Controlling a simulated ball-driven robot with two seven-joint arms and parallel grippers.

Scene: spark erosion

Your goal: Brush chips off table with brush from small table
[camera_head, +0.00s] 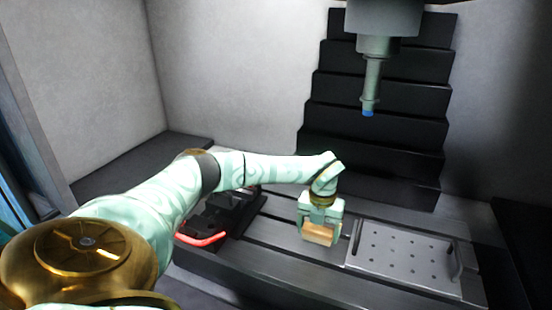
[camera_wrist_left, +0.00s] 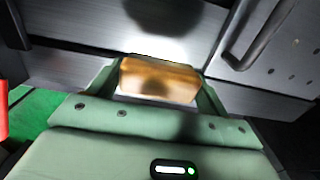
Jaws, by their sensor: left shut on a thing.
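My left gripper (camera_head: 320,231) is shut on a brush, of which a wooden block-shaped part (camera_head: 318,236) shows between the fingers. In the left wrist view the wooden part (camera_wrist_left: 160,80) sits between the two green fingers (camera_wrist_left: 158,88); dark bristles seem to show beyond it, blurred. The machine table (camera_head: 290,238), grey with long slots, lies under the gripper. I cannot tell whether the brush touches it. No chips can be made out. The small table is not recognisable. My right gripper is not in view.
A perforated plate (camera_head: 400,258) with handles lies just right of the gripper. A dark vise-like device with a red handle (camera_head: 203,239) stands left. The machine head with a blue-tipped tool (camera_head: 368,112) hangs above. Black stepped covers (camera_head: 375,100) rise behind.

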